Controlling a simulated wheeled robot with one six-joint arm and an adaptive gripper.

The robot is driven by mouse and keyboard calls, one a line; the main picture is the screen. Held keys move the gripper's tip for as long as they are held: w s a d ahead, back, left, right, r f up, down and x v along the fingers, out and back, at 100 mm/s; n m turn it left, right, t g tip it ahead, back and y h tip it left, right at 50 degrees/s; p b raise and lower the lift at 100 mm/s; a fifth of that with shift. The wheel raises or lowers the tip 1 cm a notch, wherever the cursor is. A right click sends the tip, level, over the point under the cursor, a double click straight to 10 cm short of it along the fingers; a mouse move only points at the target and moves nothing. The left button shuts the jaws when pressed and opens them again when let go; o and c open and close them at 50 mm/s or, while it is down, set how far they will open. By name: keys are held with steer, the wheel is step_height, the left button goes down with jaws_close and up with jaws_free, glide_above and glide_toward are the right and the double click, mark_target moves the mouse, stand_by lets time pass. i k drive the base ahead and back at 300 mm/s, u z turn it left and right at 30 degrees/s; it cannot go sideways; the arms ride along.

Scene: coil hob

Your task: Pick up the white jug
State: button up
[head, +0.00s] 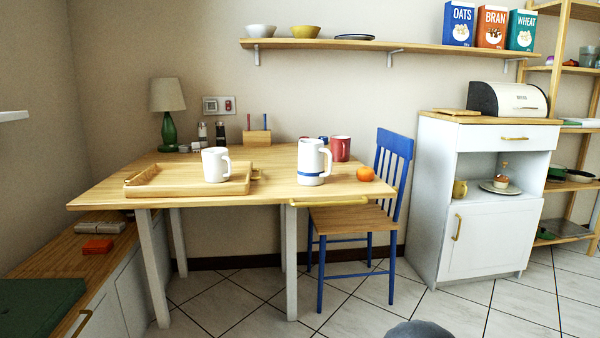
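The white jug (311,161) stands upright on the wooden table, right of the table's middle and near its front edge. It has a blue band near its base and a handle on its right side. A smaller white mug (214,166) stands in the wooden tray (140,188) to its left. A red mug (341,148) stands behind the jug to the right, and an orange (365,174) lies to its right. Nothing is holding the jug. My gripper is not in view.
The table (281,188) has bare room between tray and jug. A blue chair (390,160) stands at its right end, with a white cabinet (490,230) further right. A lamp (167,105) is at the back left. Tiled floor in front looks mostly free.

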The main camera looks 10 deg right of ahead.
mark_target(310, 171)
steer(key=u, duration=0.45)
steer(key=k, duration=1)
steer(key=u, duration=0.6)
steer(key=i, duration=1.25)
steer(key=z, duration=1.2)
steer(key=i, duration=0.95)
steer(key=z, duration=1.15)
